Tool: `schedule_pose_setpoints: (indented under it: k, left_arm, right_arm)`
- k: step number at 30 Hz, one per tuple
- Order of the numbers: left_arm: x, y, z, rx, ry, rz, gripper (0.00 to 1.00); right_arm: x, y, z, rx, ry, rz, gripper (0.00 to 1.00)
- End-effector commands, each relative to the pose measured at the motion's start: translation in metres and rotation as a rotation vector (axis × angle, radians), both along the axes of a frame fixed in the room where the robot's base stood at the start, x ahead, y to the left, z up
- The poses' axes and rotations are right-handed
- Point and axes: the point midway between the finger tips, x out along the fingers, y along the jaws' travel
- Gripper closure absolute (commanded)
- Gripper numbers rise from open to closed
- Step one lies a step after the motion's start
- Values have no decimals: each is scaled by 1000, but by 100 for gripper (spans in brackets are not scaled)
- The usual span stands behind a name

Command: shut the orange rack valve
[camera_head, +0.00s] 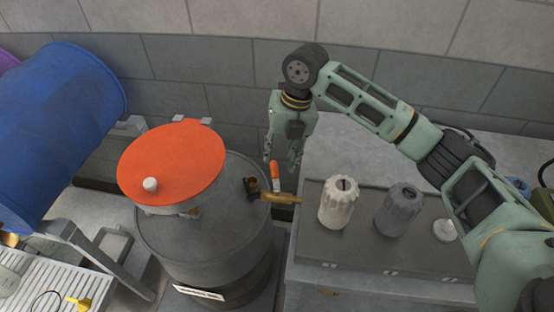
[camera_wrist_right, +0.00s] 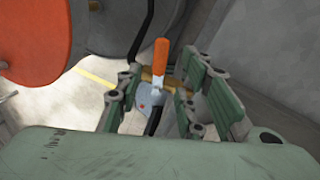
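The valve's orange handle (camera_head: 275,175) stands upright over a brass body (camera_head: 280,198) beside the grey drum. In the right wrist view the orange handle (camera_wrist_right: 160,55) shows with a pale metal base, above the brass body (camera_wrist_right: 153,77). My right gripper (camera_head: 282,166) points down at the handle, its fingers spread to either side. In the wrist view the handle appears in the gap between the fingers (camera_wrist_right: 155,95), with space on both sides. I cannot tell whether any finger touches it. My left gripper is not in view.
The grey drum (camera_head: 210,240) carries a round orange disc (camera_head: 175,160) with a white knob. A blue drum (camera_head: 55,125) lies at left. A white ribbed container (camera_head: 338,205) and a grey one (camera_head: 399,212) stand on the right bench (camera_head: 310,285). The stone wall is behind.

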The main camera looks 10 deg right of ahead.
Motion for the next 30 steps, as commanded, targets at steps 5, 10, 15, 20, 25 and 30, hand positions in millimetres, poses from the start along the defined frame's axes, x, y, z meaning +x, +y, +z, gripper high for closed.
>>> schedule_pose_setpoints:
  k: [5, 10, 15, 20, 25, 30]
  left_arm:
    - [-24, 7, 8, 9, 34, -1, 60]
    - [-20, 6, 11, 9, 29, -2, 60]
    - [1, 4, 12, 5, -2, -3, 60]
    - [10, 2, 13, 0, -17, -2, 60]
    - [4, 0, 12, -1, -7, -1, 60]
    - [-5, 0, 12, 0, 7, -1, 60]
  right_arm:
    - [0, 6, -26, -1, 2, 0, 65]
    - [1, 8, -42, 0, 0, -1, 65]
    - [1, 9, -46, 0, -2, 0, 65]
    - [1, 9, -46, 0, -2, 0, 67]
    - [1, 9, -46, 0, -2, 0, 82]
    - [1, 9, -45, 0, -2, 0, 97]
